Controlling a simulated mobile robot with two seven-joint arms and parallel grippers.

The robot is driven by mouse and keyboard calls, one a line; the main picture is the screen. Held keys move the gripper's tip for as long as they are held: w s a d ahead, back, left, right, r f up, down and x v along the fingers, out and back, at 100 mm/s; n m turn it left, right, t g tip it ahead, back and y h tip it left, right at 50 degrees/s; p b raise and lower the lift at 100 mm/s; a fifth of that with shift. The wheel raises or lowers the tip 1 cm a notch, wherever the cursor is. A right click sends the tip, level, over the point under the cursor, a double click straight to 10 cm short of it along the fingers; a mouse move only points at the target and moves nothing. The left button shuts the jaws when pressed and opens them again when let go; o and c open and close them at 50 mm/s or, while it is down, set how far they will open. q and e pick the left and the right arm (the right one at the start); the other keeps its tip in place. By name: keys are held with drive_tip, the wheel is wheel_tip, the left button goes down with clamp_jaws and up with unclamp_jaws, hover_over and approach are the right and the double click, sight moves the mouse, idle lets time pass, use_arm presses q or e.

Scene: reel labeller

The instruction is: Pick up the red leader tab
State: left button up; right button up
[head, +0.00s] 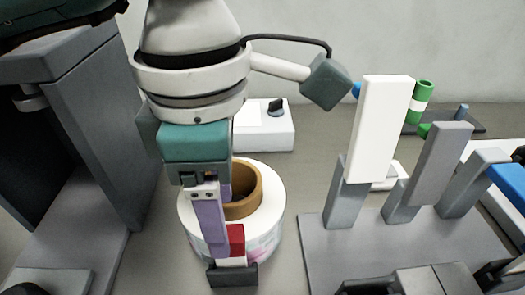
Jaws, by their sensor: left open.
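The red leader tab (237,240) sticks out at the front of a white label reel (266,222) with a brown core (244,205). A small white piece shows just below the red. My left gripper (231,262) reaches down in front of the reel, with purple fingers and a dark fingertip. It is open. Its near finger covers the left part of the tab, and the tab appears to lie at the fingers. The far finger is mostly hidden, so I cannot tell whether either finger touches the tab. My right gripper is not in view.
Right of the reel, a grey base (330,240) carries upright grey posts and a tall white plate (379,130). A white box with a dark knob (275,108) stands behind the reel. A tall dark grey frame (100,120) stands on the left.

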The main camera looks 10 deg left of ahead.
sight(231, 257)
use_arm(q)
wheel_tip(231, 257, down, 5)
drive_tip(key=shift+f+p, duration=0.15)
drive_tip(key=shift+p, duration=0.15)
clamp_jaws()
idle(0.5)
